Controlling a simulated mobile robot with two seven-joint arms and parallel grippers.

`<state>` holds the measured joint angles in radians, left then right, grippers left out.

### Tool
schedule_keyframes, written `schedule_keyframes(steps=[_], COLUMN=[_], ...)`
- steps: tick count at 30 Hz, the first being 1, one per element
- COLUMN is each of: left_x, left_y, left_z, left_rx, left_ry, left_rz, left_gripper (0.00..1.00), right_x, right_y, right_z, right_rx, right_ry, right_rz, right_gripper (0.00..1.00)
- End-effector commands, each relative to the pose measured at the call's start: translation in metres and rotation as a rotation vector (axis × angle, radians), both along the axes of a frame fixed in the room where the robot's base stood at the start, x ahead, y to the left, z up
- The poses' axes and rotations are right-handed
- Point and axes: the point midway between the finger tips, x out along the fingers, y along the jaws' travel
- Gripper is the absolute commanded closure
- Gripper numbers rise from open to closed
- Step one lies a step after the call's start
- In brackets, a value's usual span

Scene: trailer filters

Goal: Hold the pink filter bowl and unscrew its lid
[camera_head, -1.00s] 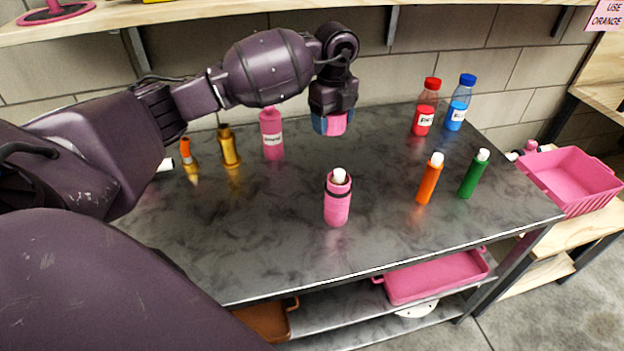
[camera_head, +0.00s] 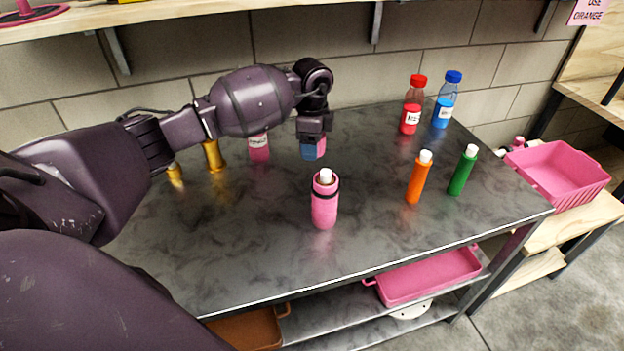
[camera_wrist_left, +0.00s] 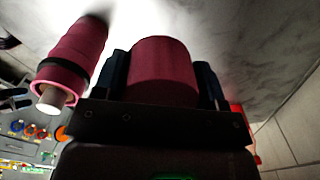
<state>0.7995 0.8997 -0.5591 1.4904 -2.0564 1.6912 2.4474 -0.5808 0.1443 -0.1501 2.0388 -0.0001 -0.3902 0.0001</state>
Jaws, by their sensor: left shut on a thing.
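The pink filter bowl (camera_head: 324,208) stands upright on the grey table, with a black ring and the white top of a filter (camera_head: 326,175) showing in its open mouth. It also shows in the left wrist view (camera_wrist_left: 72,58), apart from the gripper. My left gripper (camera_head: 313,150) points down behind the bowl, its blue fingers shut on a pink lid (camera_wrist_left: 163,72). The lid shows partly between the fingers in the head view (camera_head: 321,144). I cannot tell whether it touches the table. My right gripper is not in view.
A pink bottle (camera_head: 259,150) and a gold bottle (camera_head: 213,156) stand left of the gripper, partly behind my arm. Orange (camera_head: 418,180) and green (camera_head: 462,172) tubes stand right. Red (camera_head: 411,112) and blue (camera_head: 445,105) bottles stand at the back. The front table is clear.

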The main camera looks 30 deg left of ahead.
Motion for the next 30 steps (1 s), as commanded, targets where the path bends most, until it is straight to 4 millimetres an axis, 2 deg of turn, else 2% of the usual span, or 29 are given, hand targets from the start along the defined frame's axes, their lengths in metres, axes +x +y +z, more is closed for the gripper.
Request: schedule_keyframes(steps=[1, 6, 17, 25, 30], left_x=[-0.001, -0.001, 0.0, -0.001, 0.0], left_y=[0.0, 0.0, 0.0, 0.0, 0.0], left_z=[-0.016, -0.046, -0.07, -0.113, -0.118], left_rx=[0.0, 0.0, 0.0, 0.0, 0.001], left_ry=[0.006, 0.004, 0.002, 0.004, -0.001], left_rz=[0.0, 0.0, -0.001, 0.0, -0.001], left_gripper=[0.63, 0.63, 0.63, 0.63, 0.63], right_x=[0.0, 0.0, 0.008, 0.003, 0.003], right_y=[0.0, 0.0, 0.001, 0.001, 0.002], right_z=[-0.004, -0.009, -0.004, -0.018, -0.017], right_rx=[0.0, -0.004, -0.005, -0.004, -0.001], right_ry=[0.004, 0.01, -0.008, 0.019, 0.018], right_rz=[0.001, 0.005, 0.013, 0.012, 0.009], right_gripper=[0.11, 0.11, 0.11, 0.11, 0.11])
